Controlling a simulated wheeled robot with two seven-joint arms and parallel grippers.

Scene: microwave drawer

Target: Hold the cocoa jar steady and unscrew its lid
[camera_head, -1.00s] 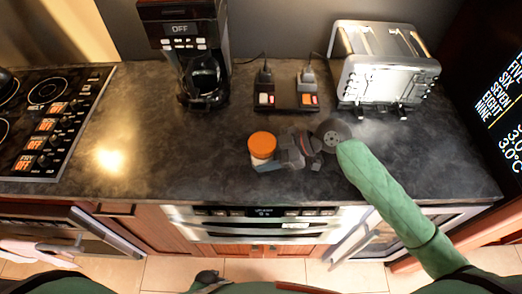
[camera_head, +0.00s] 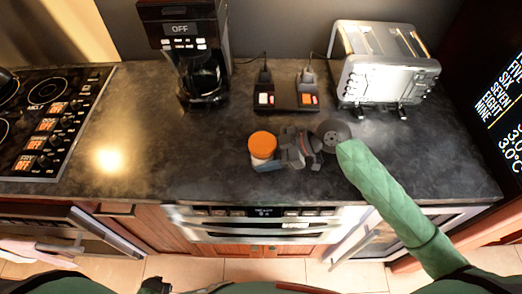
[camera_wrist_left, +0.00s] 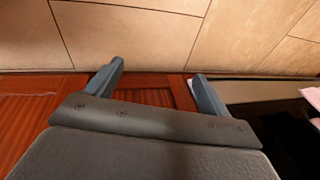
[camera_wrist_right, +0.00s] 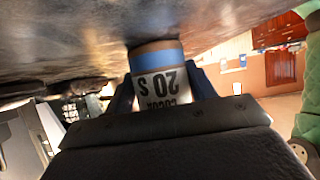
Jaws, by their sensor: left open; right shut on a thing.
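The cocoa jar stands upright on the dark counter near its front edge, with its orange lid (camera_head: 262,145) on top in the head view. My right gripper (camera_head: 280,160) comes from the right and is shut around the jar's body below the lid. In the right wrist view the jar's label (camera_wrist_right: 162,88), with a blue band and the words "cocoa" and "20", sits between the two fingers (camera_wrist_right: 160,90). My left gripper (camera_wrist_left: 158,85) is open and empty in the left wrist view, over cabinet fronts and floor, away from the jar.
A coffee maker (camera_head: 190,50) stands behind the jar to the left, and a toaster (camera_head: 385,65) to the right. A power strip (camera_head: 287,98) lies between them. The stove (camera_head: 45,125) is far left. The counter left of the jar is clear. A microwave drawer (camera_head: 262,225) is below.

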